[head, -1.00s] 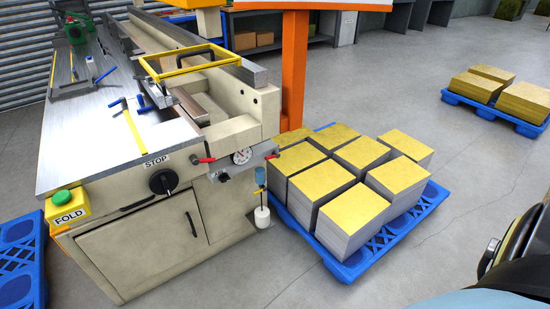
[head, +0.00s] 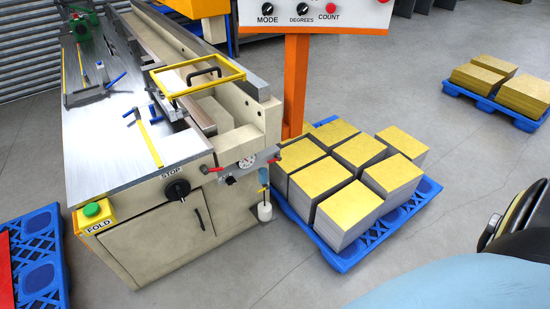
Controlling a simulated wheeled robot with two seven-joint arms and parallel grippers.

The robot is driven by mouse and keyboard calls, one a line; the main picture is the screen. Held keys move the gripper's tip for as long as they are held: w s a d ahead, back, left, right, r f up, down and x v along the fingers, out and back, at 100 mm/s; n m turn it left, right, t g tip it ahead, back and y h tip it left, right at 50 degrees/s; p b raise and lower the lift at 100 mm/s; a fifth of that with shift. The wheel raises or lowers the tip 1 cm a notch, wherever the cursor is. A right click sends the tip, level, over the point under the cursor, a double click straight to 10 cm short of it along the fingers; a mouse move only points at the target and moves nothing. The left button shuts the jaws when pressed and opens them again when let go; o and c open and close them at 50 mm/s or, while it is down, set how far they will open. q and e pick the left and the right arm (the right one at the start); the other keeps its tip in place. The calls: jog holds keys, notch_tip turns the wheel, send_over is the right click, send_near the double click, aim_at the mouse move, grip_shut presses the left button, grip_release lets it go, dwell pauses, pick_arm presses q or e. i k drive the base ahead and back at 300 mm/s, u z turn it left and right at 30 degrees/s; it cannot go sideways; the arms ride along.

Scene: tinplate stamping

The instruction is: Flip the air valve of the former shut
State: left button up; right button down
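The former is a beige machine (head: 150,243) with a steel table top at the left of the head view. On its right front corner are two small red lever handles, one to the left (head: 212,169) and one to the right (head: 274,158) of a round white gauge (head: 247,161). Both levers look roughly level. I cannot tell which one is the air valve, nor its open or shut position.
A black STOP knob (head: 178,190) and a green FOLD button (head: 92,209) are on the former's front. An orange post with a control panel (head: 315,15) stands behind. A blue pallet (head: 345,262) with yellow-topped stacks is close on the right. Floor in front is clear.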

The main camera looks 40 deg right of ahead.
aim_at(277, 157)
jog(key=k, duration=0.55)
jog(key=z, duration=0.6)
jog(key=i, duration=1.4)
jog(key=u, duration=0.45)
